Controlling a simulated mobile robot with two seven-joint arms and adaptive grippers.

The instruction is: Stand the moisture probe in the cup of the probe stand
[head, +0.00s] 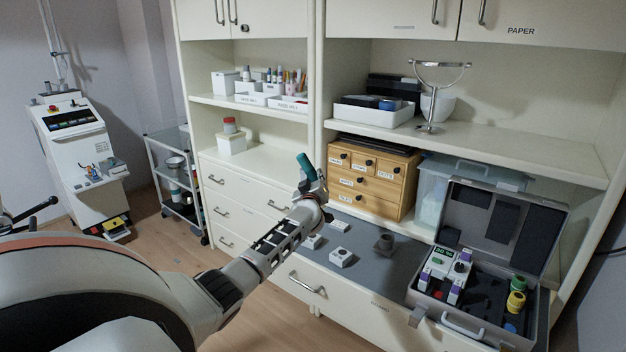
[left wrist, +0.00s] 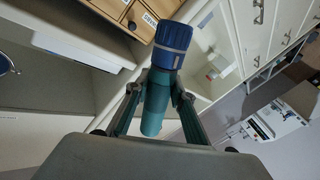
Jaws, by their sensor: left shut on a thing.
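The moisture probe appears to be the teal cylinder with a ribbed blue end. It is held tilted at the tip of my left arm in the head view (head: 305,165). In the left wrist view the probe (left wrist: 155,108) lies between both fingers, its blue end pointing away. My left gripper (head: 314,188) is shut on it, above the grey worktop; it also fills the left wrist view (left wrist: 157,100). A small dark grey cup-like piece on the worktop, apparently the probe stand (head: 384,243), is to the right of and below the gripper, apart from the probe. My right gripper is out of view.
Small white blocks (head: 341,258) sit on the grey worktop (head: 365,282) near the stand. A wooden drawer box (head: 372,178) stands behind. An open grey case (head: 462,320) with instruments is at the right. A shelf (head: 500,150) overhangs the back.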

